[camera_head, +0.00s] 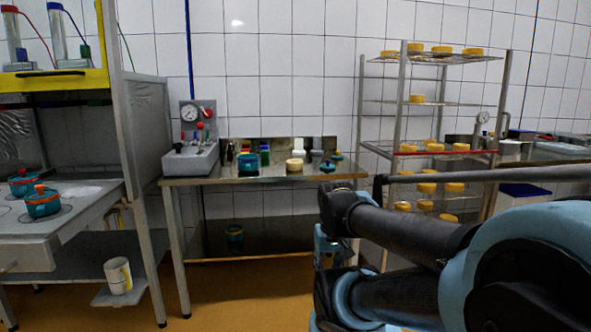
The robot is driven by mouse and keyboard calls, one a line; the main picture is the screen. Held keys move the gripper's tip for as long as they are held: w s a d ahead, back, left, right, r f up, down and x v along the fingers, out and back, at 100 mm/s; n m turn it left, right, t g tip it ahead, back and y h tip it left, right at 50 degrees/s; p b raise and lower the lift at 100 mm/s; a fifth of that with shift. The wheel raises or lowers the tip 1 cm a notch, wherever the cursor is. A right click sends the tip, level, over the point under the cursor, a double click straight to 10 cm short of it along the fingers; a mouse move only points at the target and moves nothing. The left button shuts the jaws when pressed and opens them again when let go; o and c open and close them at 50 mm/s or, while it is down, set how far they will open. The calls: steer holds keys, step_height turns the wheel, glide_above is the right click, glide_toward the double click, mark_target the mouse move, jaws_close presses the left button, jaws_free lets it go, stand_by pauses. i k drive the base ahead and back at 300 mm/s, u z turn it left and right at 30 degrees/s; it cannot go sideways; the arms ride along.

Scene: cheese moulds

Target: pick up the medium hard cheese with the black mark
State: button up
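A pale yellow round cheese (294,165) sits on the steel table (215,181) in the middle of the view. Several deeper yellow round cheeses stand on the wire shelf rack at the right, among them one on the top shelf (442,49), one on the second shelf (417,98) and one lower down (454,187). All are too small to tell their size class or hardness, and I can make out no black mark. My arm fills the lower right and hides part of the rack. My gripper cannot be made out in this view.
A teal mould (248,164) and a grey press with a gauge (190,155) stand on the steel table. A white mug (119,276) stands on a low shelf. Orange floor (235,295) is open before the table.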

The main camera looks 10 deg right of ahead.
mark_target(294, 165)
steer(key=z, duration=0.05)
steer(key=i, duration=1)
steer(key=u, duration=0.1)
